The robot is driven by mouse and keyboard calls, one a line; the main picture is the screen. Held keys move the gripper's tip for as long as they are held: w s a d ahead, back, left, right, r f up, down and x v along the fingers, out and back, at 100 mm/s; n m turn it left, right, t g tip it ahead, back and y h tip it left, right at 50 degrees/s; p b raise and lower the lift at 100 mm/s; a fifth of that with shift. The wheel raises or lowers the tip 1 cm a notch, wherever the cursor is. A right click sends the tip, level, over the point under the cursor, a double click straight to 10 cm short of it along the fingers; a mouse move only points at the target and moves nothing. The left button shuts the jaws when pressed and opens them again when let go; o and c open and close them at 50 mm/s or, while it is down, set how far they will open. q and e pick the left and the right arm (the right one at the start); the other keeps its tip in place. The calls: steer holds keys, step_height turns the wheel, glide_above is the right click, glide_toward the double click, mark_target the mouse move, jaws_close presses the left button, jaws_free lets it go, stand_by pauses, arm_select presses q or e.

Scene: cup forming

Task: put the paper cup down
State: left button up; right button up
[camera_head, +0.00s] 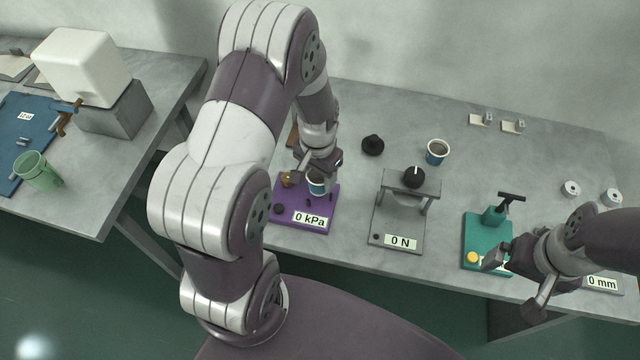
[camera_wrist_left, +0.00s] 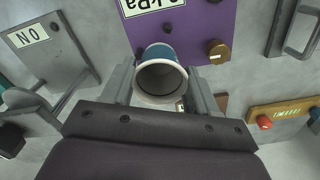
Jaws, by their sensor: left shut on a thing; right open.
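A blue paper cup with a white rim (camera_head: 316,187) is between the fingers of my left gripper (camera_head: 314,171), at the purple plate (camera_head: 318,222) with the "0 kPa" label. In the left wrist view the paper cup (camera_wrist_left: 161,82) is held between the two fingers, its open mouth facing the camera. The purple plate (camera_wrist_left: 200,35) lies behind it. I cannot tell whether the cup's base touches the plate. My right gripper (camera_head: 514,282) is open and empty near the front edge, by the teal device (camera_head: 474,232).
A second blue paper cup (camera_head: 437,152) stands at the back, beside a black knob (camera_head: 372,145). A grey press labelled "0 N" (camera_head: 399,225) stands right of the purple plate. A side table (camera_head: 120,180) at left holds a green mug (camera_head: 38,171).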

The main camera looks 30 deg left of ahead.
mark_target(318, 185)
arm_select(q)
steer(key=f, duration=0.2)
steer(key=shift+s+f, duration=0.2)
steer(key=shift+f, duration=0.2)
steer(key=shift+w+f, duration=0.1)
steer(key=shift+f, duration=0.35)
steer(key=o, duration=1)
steer(key=shift+o, duration=0.2)
step_height(318, 185, up, 12)
steer(key=s+d+r+n+t, duration=0.1)
steer(key=s+d+r, duration=0.2)
steer(key=s+d, duration=0.2)
steer(key=s, duration=0.3)
steer(key=shift+s+d+r+n+b, duration=0.15)
steer(key=shift+s+n+b, duration=0.15)
steer(key=shift+s+b, duration=0.05)
